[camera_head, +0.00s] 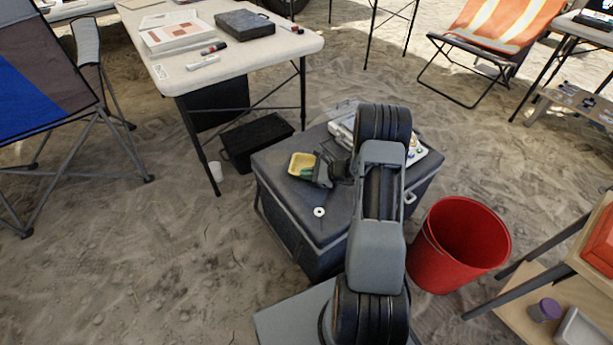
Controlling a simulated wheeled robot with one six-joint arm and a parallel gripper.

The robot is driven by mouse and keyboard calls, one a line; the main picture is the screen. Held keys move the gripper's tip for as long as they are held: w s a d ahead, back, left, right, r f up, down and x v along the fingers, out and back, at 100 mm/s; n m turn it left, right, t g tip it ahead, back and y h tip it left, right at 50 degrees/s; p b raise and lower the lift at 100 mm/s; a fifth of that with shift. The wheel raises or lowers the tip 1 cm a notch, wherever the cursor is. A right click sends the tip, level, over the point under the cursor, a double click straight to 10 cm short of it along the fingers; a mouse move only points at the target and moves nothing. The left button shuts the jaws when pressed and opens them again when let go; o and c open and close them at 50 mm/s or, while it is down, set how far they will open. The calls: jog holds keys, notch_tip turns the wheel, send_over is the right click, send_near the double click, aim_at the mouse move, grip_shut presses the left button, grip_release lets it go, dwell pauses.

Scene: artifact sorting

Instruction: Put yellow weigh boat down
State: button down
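The yellow weigh boat (301,164) is a small square tray at the far left part of the dark grey case top (284,182). My gripper (317,171) is at the right edge of the weigh boat, with my arm reaching over the case from the lower right. The fingertips are small and partly dark here. I cannot tell whether they are closed on the boat's rim, or whether the boat rests on the case or is just above it.
A white device (343,128) lies behind my arm, partly hidden. A small white disc (319,212) is on the case's front part. A red bucket (459,245) stands right of the case. A white table (250,52) holds papers, markers and a dark box. Folding chairs stand left and right.

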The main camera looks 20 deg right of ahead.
jog(key=shift+f, duration=0.1)
jog(key=c, duration=1.4)
grip_release()
jog(key=shift+o, duration=0.2)
